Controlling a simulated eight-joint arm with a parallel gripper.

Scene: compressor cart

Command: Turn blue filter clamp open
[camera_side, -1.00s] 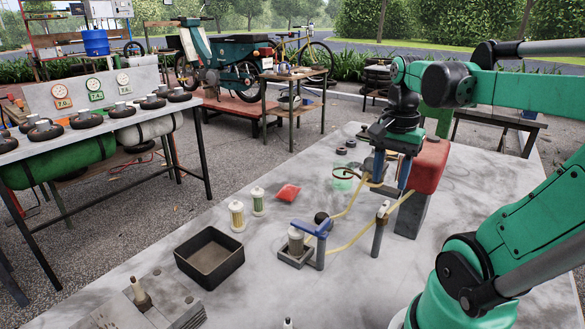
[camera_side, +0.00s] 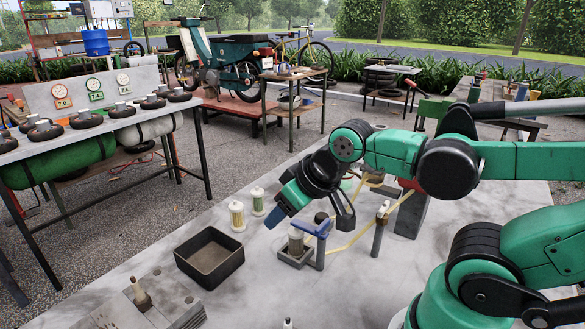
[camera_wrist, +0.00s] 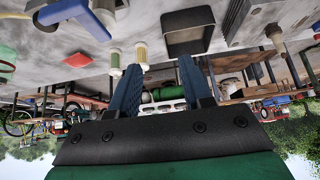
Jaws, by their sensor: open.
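The blue filter clamp (camera_side: 321,233) shows as a blue bar on a post beside a clear filter bowl (camera_side: 296,242) in a grey holder on the work table. My gripper (camera_side: 277,217) is tilted, with its blue fingers left of the clamp and apart from it in the side view. Part of my wrist hangs just above the clamp in that picture. In the wrist view my gripper (camera_wrist: 160,82) has its two fingers spread, with nothing between them.
Two pale filter cartridges (camera_side: 237,215) stand left of my gripper. A black open bin (camera_side: 209,258) sits in front of them, also in the wrist view (camera_wrist: 190,42). A yellow hose (camera_side: 350,238) runs from the clamp area to a post (camera_side: 380,228). A grey block (camera_side: 155,300) stands front left.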

